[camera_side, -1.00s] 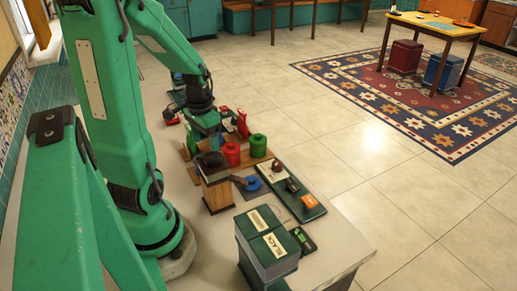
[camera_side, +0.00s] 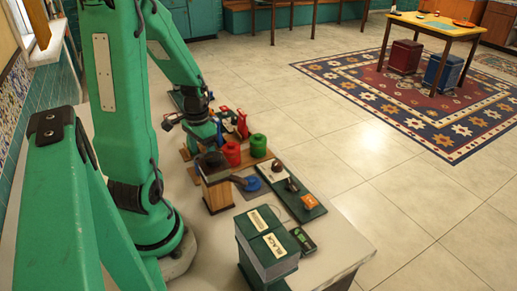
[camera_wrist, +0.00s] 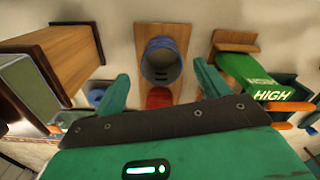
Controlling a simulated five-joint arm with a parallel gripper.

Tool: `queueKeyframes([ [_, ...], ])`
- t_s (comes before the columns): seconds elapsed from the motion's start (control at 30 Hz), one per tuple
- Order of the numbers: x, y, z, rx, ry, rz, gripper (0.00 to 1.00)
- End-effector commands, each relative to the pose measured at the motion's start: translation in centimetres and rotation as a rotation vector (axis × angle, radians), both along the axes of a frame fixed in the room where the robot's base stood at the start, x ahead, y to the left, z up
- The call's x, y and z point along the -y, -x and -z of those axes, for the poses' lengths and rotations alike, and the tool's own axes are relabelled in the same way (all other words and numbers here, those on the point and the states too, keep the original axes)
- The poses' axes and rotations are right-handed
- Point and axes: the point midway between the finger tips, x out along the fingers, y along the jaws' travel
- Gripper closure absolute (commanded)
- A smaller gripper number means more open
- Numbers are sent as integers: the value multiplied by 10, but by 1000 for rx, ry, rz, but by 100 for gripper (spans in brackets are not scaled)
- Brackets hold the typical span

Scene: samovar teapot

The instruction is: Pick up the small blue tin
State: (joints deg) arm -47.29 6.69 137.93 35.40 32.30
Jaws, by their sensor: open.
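A small round blue tin (camera_wrist: 162,62) stands on a wooden board in the wrist view, with its open-looking dark top facing the camera. My gripper (camera_wrist: 160,74) is open, with one green finger to the left and one to the right of the tin's lower side in the picture. I see no clear contact. In the side view my gripper (camera_side: 206,138) is low over the crowded table, and I cannot make out the blue tin there.
A red canister (camera_side: 231,153) and a green canister (camera_side: 258,145) stand close to my gripper. A wooden box (camera_side: 214,183), a flat blue disc (camera_side: 250,183), a dark green tray (camera_side: 298,197) and a dark green box marked BLACK (camera_side: 268,245) are nearer the camera.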

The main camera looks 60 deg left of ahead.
Motion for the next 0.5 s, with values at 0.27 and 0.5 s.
queueKeyframes([
  [0.27, -1, 0, 10, -2, 1, 0, 25],
  [0.5, -3, -1, 31, -2, 3, 0, 25],
])
